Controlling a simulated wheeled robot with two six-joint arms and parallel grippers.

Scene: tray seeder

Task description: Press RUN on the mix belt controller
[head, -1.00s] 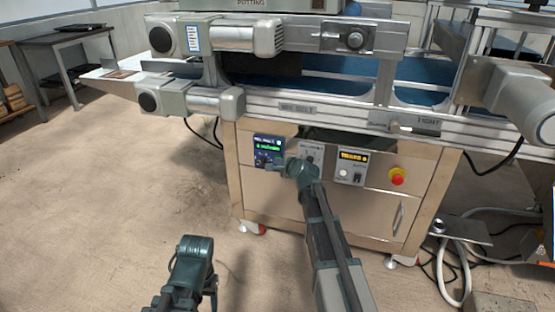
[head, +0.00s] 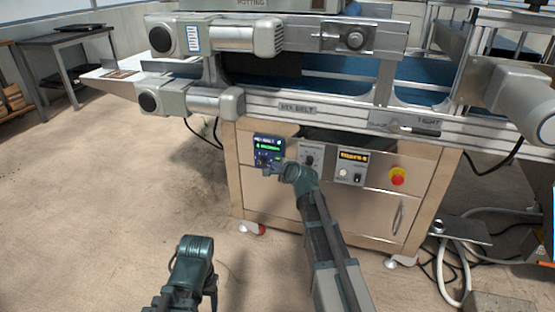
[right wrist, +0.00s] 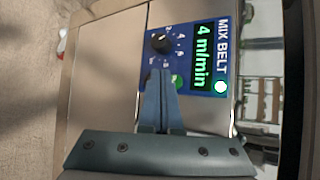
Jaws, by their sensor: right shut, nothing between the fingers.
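The mix belt controller is a blue panel (head: 268,147) on the cabinet front. In the right wrist view the controller (right wrist: 205,105) appears turned sideways, with a green "4 m/min" display, a lit green lamp and a black dial (right wrist: 161,43). A green button (right wrist: 178,81) shows partly behind my fingers. My right gripper (head: 267,169) is shut and empty at the panel's lower part. Its fingertips (right wrist: 160,73) overlap the area between dial and green button; I cannot tell whether they touch. My left arm is low at the left, and its fingers do not show.
Right of the controller are a grey knob panel (head: 311,158), a panel with an amber display (head: 351,167) and a red stop button (head: 397,176). The conveyor frame (head: 300,107) overhangs the cabinet. Hoses lie on the floor at right. The floor at left is clear.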

